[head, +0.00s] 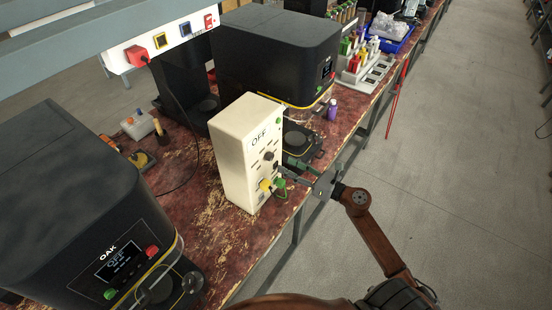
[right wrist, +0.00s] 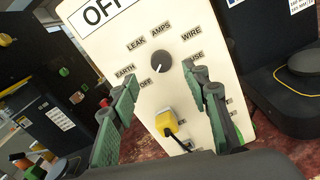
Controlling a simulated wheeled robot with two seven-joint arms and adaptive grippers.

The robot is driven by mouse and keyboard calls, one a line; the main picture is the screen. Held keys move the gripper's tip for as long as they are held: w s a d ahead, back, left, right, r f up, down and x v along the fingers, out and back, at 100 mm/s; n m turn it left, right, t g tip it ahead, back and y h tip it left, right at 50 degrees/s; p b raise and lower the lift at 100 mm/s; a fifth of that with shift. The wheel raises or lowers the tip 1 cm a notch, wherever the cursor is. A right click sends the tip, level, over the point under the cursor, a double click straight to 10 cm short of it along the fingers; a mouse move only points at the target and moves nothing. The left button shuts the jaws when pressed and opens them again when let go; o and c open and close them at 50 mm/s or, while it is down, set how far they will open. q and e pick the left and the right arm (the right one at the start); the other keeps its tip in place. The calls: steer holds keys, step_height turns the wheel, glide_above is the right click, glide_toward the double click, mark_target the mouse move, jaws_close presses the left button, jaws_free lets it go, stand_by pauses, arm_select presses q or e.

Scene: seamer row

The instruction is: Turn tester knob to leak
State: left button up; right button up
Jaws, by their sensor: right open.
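The tester is a cream box (head: 234,153) standing upright on the bench, with a sign reading OFF at its top. Its dark round knob (head: 269,156) is on the front face and also shows in the right wrist view (right wrist: 160,67). Labels around the knob include OFF, EARTH, LEAK, AMPS and WIRE. The knob's pale mark seems to point down-left toward OFF. My right gripper (right wrist: 163,78) is open, its green fingers spread to the left and right of the knob, apart from it. In the head view the right gripper (head: 284,172) is in front of the tester. My left gripper is out of view.
A yellow plug (right wrist: 168,122) sticks out of the tester's face below the knob. A black machine marked OAK (head: 60,200) stands at left, and another black machine (head: 275,50) stands behind. A purple bottle (head: 333,109) stands near the bench edge.

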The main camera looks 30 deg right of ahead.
mark_target(272, 157)
steer(key=x, duration=0.6)
steer(key=shift+w+p, duration=0.35)
steer(key=shift+c, duration=0.5)
steer(key=c, duration=1.1)
steer(key=shift+o, duration=0.2)
